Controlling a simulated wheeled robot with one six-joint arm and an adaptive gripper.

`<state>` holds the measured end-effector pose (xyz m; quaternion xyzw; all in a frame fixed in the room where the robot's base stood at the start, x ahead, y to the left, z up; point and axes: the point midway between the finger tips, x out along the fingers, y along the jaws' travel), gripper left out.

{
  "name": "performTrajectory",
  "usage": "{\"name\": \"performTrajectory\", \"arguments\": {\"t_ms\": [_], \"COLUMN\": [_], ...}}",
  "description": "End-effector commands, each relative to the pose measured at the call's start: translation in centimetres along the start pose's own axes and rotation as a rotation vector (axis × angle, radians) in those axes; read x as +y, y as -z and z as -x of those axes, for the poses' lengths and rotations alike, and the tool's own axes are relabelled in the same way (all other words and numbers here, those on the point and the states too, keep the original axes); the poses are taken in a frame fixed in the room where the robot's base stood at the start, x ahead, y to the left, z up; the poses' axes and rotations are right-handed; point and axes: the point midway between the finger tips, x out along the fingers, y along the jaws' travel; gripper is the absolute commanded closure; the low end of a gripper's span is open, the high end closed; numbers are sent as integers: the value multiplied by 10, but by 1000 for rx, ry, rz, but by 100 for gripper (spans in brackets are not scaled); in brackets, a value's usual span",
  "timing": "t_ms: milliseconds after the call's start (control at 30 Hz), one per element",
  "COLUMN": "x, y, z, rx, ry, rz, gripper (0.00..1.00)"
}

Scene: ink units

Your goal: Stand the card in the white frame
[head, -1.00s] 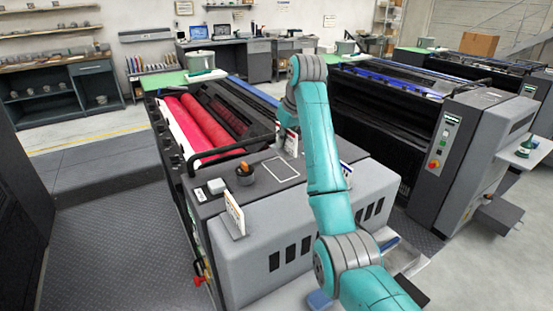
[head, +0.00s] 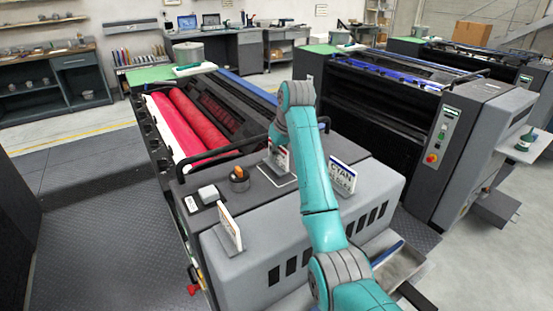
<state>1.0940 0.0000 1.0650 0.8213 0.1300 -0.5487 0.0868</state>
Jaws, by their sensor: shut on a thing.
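The white frame (head: 267,175) is a thin white outline on the grey top of the near press unit. My gripper (head: 279,150) is over it, partly hidden by my teal arm. It is shut on a white card (head: 283,163) with a red mark, which is held upright. The card's lower edge is at or just above the area inside the frame; I cannot tell whether it touches the surface. The fingertips are too small to make out clearly.
A card lettered CYAN (head: 342,177) stands to the right, and another card (head: 229,228) stands at the front left. A dark cup (head: 239,180) with something orange and a small white-topped block (head: 207,194) are left of the frame. A black rail (head: 225,157) runs behind.

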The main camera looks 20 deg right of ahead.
Motion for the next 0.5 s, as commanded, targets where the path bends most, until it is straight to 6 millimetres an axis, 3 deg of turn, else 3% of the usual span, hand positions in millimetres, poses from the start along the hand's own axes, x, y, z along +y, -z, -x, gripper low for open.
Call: {"name": "performTrajectory", "arguments": {"t_ms": [133, 500], "x": [0, 0], "y": [-7, -8], "z": [-16, -19], "rx": [-1, 0], "ry": [0, 0], "rz": [0, 0], "gripper": [100, 100]}}
